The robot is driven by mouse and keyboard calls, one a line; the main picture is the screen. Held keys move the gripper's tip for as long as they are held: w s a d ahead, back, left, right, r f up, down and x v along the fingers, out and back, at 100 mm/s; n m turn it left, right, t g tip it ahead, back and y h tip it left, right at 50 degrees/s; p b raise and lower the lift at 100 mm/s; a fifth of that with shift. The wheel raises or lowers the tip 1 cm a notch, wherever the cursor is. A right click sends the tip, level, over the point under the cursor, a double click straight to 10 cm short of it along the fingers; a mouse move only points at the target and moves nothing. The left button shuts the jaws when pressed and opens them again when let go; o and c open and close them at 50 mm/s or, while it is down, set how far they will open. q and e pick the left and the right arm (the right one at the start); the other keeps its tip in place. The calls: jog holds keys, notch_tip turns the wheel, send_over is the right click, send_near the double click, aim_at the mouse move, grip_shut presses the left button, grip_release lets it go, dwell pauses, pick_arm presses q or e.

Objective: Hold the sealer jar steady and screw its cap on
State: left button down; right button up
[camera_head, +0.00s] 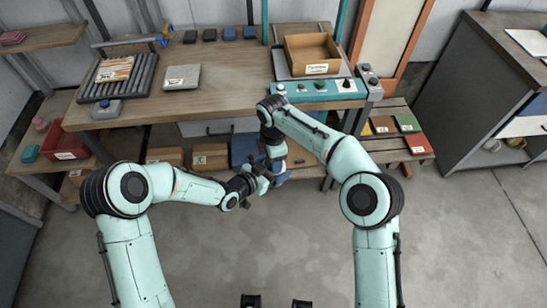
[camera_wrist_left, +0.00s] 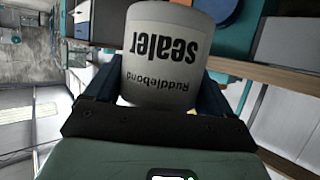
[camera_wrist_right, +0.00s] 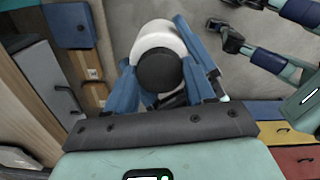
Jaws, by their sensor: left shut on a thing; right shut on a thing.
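The white sealer jar (camera_wrist_left: 163,62) fills the middle of the left wrist view, its lettering upside down. My left gripper (camera_head: 262,182) is shut on the jar, with a blue finger on either side. In the right wrist view the dark round cap (camera_wrist_right: 160,70) faces the camera, with the white jar (camera_wrist_right: 156,36) behind it. My right gripper (camera_wrist_right: 163,92) is shut on the cap, its blue fingers on both sides. I cannot tell whether the cap's thread is engaged. In the head view both grippers meet in front of the bench, and they and the arms mostly hide the jar.
The wooden bench (camera_head: 225,85) stands beyond my arms, with a cardboard tray (camera_head: 312,52) and a teal control panel (camera_head: 318,90) on it. The floor (camera_head: 290,240) between my arms is clear.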

jog(key=m, duration=0.3)
jog(key=o, duration=1.2)
jog(key=shift+c, duration=0.2)
jog(key=shift+r, duration=0.1)
